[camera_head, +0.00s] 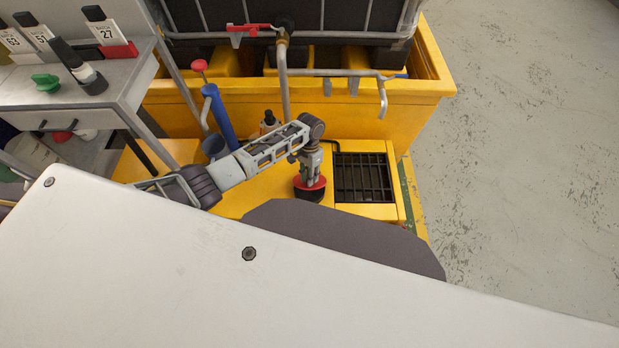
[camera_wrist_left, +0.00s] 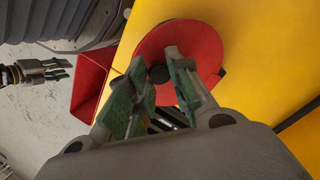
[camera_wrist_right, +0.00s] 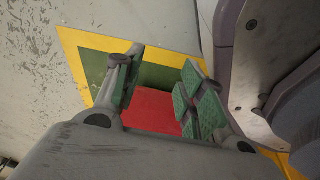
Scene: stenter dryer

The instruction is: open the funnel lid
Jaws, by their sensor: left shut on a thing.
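The funnel lid is a round red disc with a small dark knob; it shows in the head view (camera_head: 318,185) and the left wrist view (camera_wrist_left: 207,48). In the head view it sits over the black funnel (camera_head: 309,195) on the yellow deck. My left gripper (camera_head: 311,180) points down at the lid's middle. In the left wrist view its fingers (camera_wrist_left: 165,68) are closed on the dark knob. Whether the lid is raised at all is hard to tell. My right gripper (camera_wrist_right: 158,75) is open and empty in the right wrist view, away from the lid.
A dark grate (camera_head: 362,176) lies right of the funnel. A blue hand pump (camera_head: 221,117) and pipes with a red valve handle (camera_head: 249,28) stand behind. A red bin (camera_wrist_left: 91,84) is beside the yellow deck. A grey bench (camera_head: 60,98) is at left. The right floor is clear.

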